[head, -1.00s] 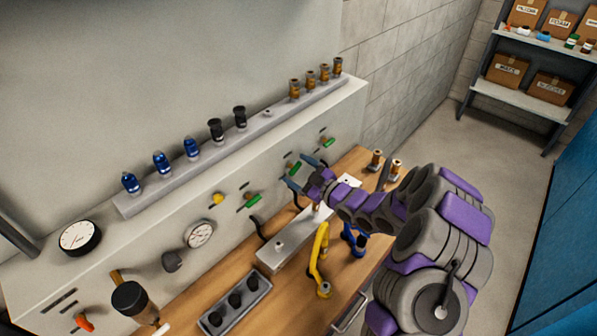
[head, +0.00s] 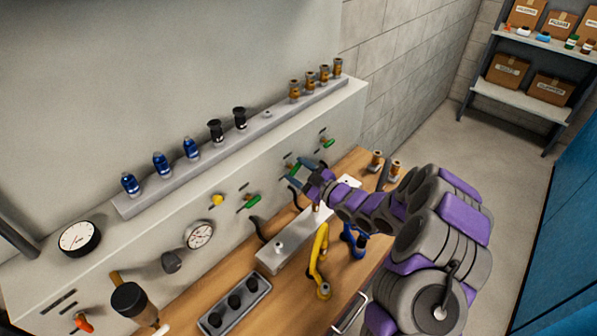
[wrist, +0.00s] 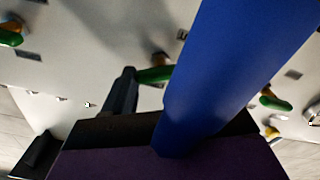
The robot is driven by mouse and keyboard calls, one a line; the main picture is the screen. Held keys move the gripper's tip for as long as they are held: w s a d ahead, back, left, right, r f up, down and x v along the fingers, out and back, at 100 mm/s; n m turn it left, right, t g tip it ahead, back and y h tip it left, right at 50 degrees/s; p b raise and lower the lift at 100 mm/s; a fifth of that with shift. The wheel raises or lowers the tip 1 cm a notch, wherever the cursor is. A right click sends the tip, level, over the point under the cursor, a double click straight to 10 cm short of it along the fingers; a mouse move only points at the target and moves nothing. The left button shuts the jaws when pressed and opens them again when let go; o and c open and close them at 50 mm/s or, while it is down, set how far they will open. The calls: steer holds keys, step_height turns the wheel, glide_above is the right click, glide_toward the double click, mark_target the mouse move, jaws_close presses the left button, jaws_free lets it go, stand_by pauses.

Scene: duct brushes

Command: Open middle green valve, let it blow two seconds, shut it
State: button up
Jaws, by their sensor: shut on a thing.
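Three green valve handles run along the slanted panel (head: 228,222). The middle green valve (head: 293,167) has my gripper (head: 299,170) at it, and my fingers partly cover it. The near green valve (head: 253,201) and the far green valve (head: 328,142) stand free on either side. How far the middle handle is turned cannot be told.
A yellow knob (head: 217,200) and a gauge (head: 200,234) sit left of the valves.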

steer(key=shift+r+m+p, duration=0.2)
steer(key=shift+m+p, duration=0.5)
steer(key=shift+p, duration=0.3)
steer(key=m+p, duration=0.2)
steer(key=shift+p, duration=0.4)
steer(key=shift+f+m+p, duration=0.15)
steer(key=shift+m+p, duration=0.6)
steer(key=shift+m, duration=0.35)
steer(key=o, duration=1.1)
steer(key=shift+c, duration=0.2)
steer(key=shift+d, duration=0.15)
steer(key=shift+v, duration=3.6)
